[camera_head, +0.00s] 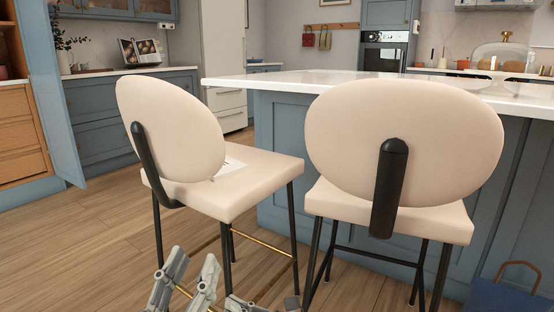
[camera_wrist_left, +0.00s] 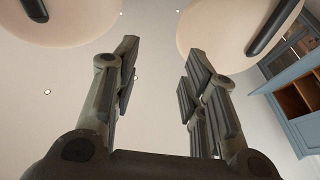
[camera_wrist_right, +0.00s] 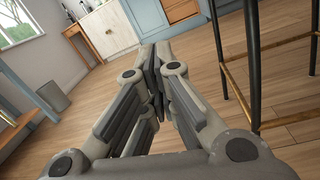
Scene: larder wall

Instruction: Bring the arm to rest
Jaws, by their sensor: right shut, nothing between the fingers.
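My left gripper (camera_head: 193,262) shows at the bottom of the head view, in front of the left stool, with its grey fingers pointing up. In the left wrist view the left gripper (camera_wrist_left: 158,70) has its fingers spread wide apart, with nothing between them. The right gripper (camera_wrist_right: 155,60) shows in the right wrist view with its fingertips together and nothing held. It is above the wooden floor, to the left of black stool legs.
Two cream stools (camera_head: 172,128) and (camera_head: 400,140) stand close in front. Behind them is a blue island with a white top (camera_head: 290,82). A blue bag (camera_head: 508,293) is at the lower right. A grey bin (camera_wrist_right: 55,96) stands by the wall. Wooden floor (camera_head: 80,235) is clear at left.

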